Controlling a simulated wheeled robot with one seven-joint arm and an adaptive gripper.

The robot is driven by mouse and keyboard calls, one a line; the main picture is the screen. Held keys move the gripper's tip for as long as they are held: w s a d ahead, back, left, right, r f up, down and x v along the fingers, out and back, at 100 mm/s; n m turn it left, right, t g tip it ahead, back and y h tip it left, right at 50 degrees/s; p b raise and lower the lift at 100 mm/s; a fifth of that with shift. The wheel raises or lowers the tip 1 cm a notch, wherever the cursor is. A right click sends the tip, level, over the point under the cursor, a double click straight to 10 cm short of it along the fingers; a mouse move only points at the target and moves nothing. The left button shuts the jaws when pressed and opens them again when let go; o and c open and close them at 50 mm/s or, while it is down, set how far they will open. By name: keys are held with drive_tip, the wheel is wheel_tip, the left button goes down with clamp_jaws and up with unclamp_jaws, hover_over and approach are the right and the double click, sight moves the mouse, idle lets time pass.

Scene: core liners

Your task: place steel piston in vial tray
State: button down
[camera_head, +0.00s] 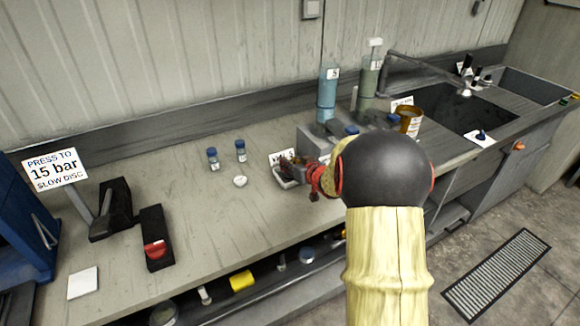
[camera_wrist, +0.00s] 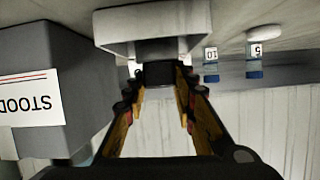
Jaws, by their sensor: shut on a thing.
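The vial tray (camera_head: 287,184) is a small pale tray on the bench, left of the grey block, partly covered by my gripper. In the wrist view, turned over, the tray (camera_wrist: 112,24) is just beyond my fingertips. My gripper (camera_head: 300,163) is at the tray; it also shows in the wrist view (camera_wrist: 160,84). Its fingers are shut on a dark grey block-like thing, seemingly the steel piston (camera_wrist: 158,73). The piston overlaps the tray's near side in the wrist view; whether it touches the tray I cannot tell. In the head view the piston is hidden.
A grey block (camera_head: 318,136) with a label (camera_wrist: 30,100) stands close beside the tray. Two blue-capped vials (camera_head: 213,158) (camera_head: 240,150) and a small white dish (camera_head: 240,181) stand to the left. Tall bottles (camera_head: 327,88) stand behind.

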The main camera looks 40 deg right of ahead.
drive_tip(key=shift+r, duration=0.2)
drive_tip(key=shift+f, duration=0.15)
drive_tip(key=c, duration=1.5)
unclamp_jaws()
drive_tip(key=shift+o, duration=0.2)
